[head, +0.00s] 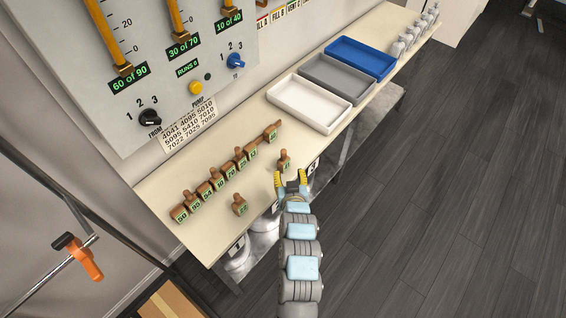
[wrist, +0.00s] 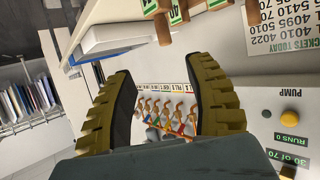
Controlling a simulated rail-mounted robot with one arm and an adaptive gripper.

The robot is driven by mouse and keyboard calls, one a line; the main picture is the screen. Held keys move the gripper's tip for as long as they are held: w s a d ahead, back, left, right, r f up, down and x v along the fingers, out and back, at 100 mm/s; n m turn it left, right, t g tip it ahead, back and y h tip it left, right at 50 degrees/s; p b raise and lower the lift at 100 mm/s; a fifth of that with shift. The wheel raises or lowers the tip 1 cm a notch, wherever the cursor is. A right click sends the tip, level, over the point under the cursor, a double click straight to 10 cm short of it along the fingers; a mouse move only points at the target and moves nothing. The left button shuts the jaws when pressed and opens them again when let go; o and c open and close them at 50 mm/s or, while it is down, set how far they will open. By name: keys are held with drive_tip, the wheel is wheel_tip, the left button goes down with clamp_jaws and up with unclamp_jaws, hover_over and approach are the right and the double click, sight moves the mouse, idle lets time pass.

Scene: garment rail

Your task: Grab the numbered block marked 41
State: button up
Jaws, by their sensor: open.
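A small brown wooden block with a peg (head: 284,161) stands upright on the cream shelf, apart from the row; its green label looks like 41, though the digits are tiny. My gripper (head: 291,183) is open and empty at the shelf's front edge, just in front of that block and not visibly touching it. In the wrist view the open fingers (wrist: 165,105) have nothing between them close by. Brown blocks with green labels (wrist: 180,12) are cut off at the top of that view; I cannot tell which is which.
A row of several similar blocks (head: 217,180) stands behind and left. Another lone block (head: 240,205) stands near the front edge. White (head: 297,112), grey (head: 337,92) and blue (head: 386,60) trays lie further along the shelf. A panel with knobs and a pump button (head: 195,88) rises behind.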

sight(284, 156)
drive_tip(key=shift+x, duration=4.8)
drive_tip(key=shift+w+a+f, duration=0.25)
drive_tip(key=shift+w+f, duration=0.1)
drive_tip(key=shift+w, duration=0.15)
drive_tip(key=shift+w+a+f, duration=0.15)
drive_tip(key=shift+w+f, duration=0.3)
drive_tip(key=shift+w, duration=0.15)
drive_tip(key=shift+x, duration=0.9)
clamp_jaws()
